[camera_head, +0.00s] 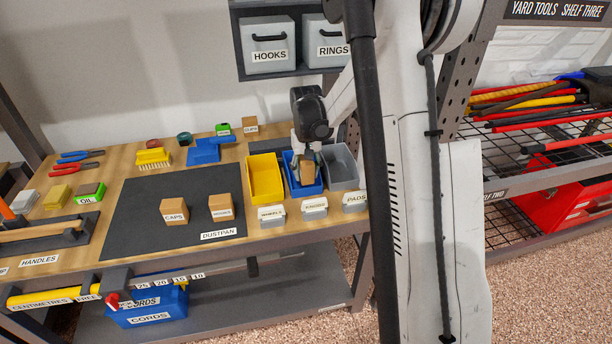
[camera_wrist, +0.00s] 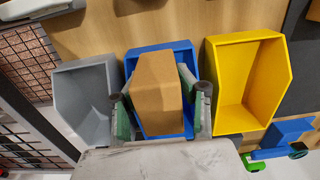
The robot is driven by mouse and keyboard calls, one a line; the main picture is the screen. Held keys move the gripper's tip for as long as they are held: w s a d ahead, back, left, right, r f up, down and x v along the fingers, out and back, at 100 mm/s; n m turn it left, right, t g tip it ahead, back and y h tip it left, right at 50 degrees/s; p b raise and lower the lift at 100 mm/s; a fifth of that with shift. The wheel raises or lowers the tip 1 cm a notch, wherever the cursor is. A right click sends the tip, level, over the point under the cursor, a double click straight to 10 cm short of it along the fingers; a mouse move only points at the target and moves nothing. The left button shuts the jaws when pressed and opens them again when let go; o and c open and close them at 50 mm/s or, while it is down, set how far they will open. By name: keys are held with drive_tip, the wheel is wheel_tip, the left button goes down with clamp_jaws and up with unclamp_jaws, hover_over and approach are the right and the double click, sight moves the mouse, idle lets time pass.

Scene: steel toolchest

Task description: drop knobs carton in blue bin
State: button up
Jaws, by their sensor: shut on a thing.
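My gripper (camera_head: 306,160) points down over the blue bin (camera_head: 304,192) and is shut on a brown carton (camera_head: 307,173). In the wrist view the carton (camera_wrist: 157,85) sits between the two green-sided fingers, slightly tilted. It lies within the outline of the blue bin (camera_wrist: 131,66), whose rim shows around it. The carton's lower end seems to be at or inside the bin mouth; whether it touches the floor is hidden. No label shows on the held carton, so I cannot read its name.
A yellow bin (camera_head: 265,180) and a grey bin (camera_head: 342,168) flank the blue one closely. Two other cartons, one marked CAPS (camera_head: 174,209) and another (camera_head: 221,207), stand on the dark mat (camera_head: 140,205). Blue dustpan (camera_head: 205,150) and yellow brush (camera_head: 153,157) lie behind.

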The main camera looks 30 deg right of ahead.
drive_tip(key=shift+f, duration=0.5)
drive_tip(key=shift+f+b, duration=0.45)
drive_tip(key=shift+f, duration=0.05)
drive_tip(key=shift+f, duration=0.15)
drive_tip(key=o, duration=1.2)
